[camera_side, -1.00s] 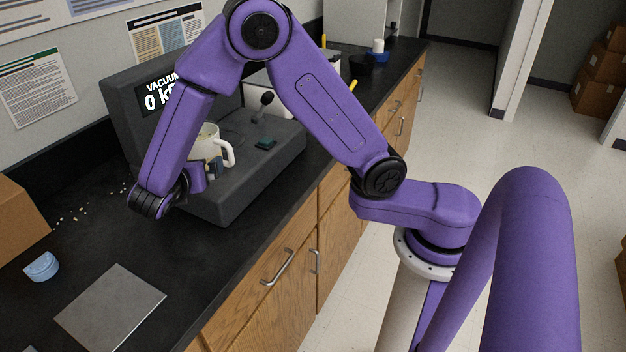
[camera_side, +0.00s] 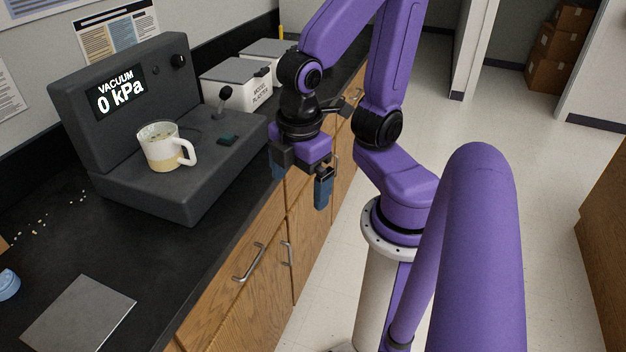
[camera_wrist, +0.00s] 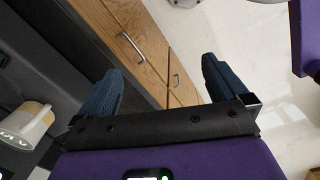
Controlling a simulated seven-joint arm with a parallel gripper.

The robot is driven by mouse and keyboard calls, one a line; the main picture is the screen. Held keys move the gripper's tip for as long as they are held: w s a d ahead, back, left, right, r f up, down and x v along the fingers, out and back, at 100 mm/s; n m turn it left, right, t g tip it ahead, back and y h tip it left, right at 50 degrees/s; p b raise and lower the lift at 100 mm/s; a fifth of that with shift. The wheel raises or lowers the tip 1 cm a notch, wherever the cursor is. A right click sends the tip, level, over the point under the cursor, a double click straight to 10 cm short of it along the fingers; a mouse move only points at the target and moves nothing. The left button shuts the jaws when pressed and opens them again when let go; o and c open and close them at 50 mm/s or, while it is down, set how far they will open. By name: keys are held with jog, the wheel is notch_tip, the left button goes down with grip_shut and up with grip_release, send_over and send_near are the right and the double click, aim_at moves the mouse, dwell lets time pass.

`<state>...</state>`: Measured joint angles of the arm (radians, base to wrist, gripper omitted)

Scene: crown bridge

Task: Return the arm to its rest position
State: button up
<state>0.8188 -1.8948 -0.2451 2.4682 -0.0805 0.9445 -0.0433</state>
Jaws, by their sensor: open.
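My gripper (camera_side: 300,182) hangs fingers-down in front of the wooden cabinet doors, beyond the counter's front edge and close to my arm's base. Its blue-padded fingers are spread apart with nothing between them. In the wrist view my gripper (camera_wrist: 160,88) also shows open and empty, with cabinet and floor behind it. My arm is folded back near its base, with the elbow raised out of the top of the side view.
A white mug (camera_side: 160,150) with pale contents stands on the dark vacuum machine (camera_side: 170,190), whose display reads 0 kPa. A grey plate (camera_side: 78,315) lies on the black counter (camera_side: 60,262). White bins (camera_side: 240,88) stand behind. Open floor lies right.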

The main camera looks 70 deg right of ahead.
jog(key=shift+s+r+m+y, duration=0.15)
jog(key=shift+s+m+y, duration=0.3)
jog(key=shift+s, duration=0.8)
